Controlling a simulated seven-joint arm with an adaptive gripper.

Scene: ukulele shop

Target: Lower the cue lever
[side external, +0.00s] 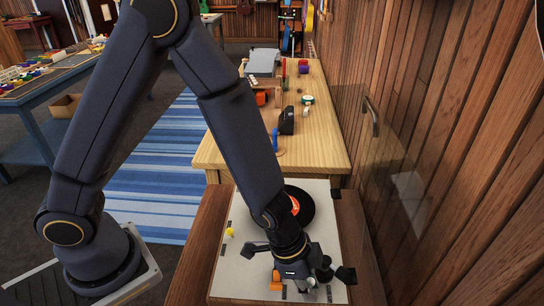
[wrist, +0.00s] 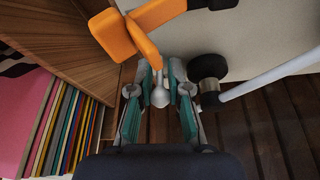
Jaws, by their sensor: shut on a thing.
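The turntable (side external: 235,265) has a pale top with a black record (side external: 305,212) with an orange-red label, partly hidden by my arm. My gripper (wrist: 160,88) is shut on a small light grey knob (wrist: 160,97) with a thin stem, which looks like the tip of the cue lever. In the side view my gripper (side external: 305,287) is low at the turntable's near end, and the lever cannot be made out there. An orange angled piece (wrist: 145,32) is just beyond the fingers. The pale tonearm (wrist: 270,75) with its black end weight (wrist: 207,67) lies to their right.
A yellow knob (side external: 230,232) stands on the turntable's left side. Record sleeves (wrist: 65,125) stand to the left in the wrist view. A wooden workbench (side external: 325,130) with small items is behind the turntable. A wood-panelled wall (side external: 470,150) closes off the right.

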